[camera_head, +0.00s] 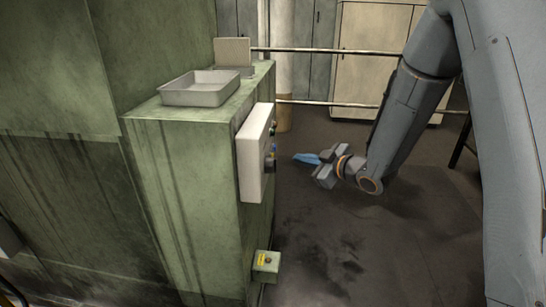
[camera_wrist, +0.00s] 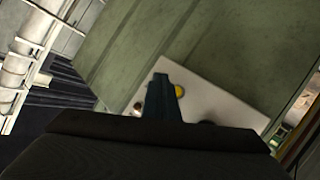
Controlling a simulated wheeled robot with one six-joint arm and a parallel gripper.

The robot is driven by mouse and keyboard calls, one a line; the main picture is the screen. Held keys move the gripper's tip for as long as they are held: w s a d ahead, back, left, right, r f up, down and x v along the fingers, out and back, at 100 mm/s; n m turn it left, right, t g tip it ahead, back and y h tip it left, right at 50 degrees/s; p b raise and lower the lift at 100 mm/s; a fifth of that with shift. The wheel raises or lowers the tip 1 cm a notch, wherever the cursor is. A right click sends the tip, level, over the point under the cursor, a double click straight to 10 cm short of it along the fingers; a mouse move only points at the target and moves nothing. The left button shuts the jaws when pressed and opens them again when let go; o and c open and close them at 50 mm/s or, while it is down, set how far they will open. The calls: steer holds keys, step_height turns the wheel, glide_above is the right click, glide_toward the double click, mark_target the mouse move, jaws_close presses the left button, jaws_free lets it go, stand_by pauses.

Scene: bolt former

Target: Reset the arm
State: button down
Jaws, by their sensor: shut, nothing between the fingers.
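My gripper (camera_head: 306,159) is at the end of my arm, to the right of the green machine (camera_head: 180,170) and a little apart from its control panel (camera_head: 252,155). Its blue fingers are together, with nothing between them, and point left toward the panel side. In the wrist view the shut fingers (camera_wrist: 161,98) stand in front of the pale panel (camera_wrist: 215,105), which has a yellow button (camera_wrist: 179,91). Dark parts of my gripper hide the lower part of that view.
A metal tray (camera_head: 200,92) sits on top of the machine. A small green box with a yellow label (camera_head: 266,262) is low on its side. Horizontal rails (camera_head: 350,51) and pale cabinets (camera_head: 372,60) stand behind. The dark floor (camera_head: 370,235) below my gripper is mostly clear.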

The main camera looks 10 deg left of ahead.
steer(key=shift+d, duration=0.25)
steer(key=s+d+f+m+g+h, duration=0.1)
steer(key=s+d+m+h, duration=0.35)
steer(key=d, duration=0.25)
steer(key=s+d+f+m+g+h, duration=0.1)
steer(key=s+d+m+g+h, duration=0.15)
steer(key=s+d+h, duration=0.4)
steer(key=s+d+m+g, duration=0.2)
steer(key=s+m+g, duration=0.1)
steer(key=s, duration=0.7)
steer(key=s+d+m+g, duration=0.2)
steer(key=s+m+g, duration=0.1)
steer(key=s, duration=0.7)
steer(key=shift+s+f+m+y, duration=0.25)
steer(key=shift+s+m+y, duration=0.1)
steer(key=shift+m, duration=0.35)
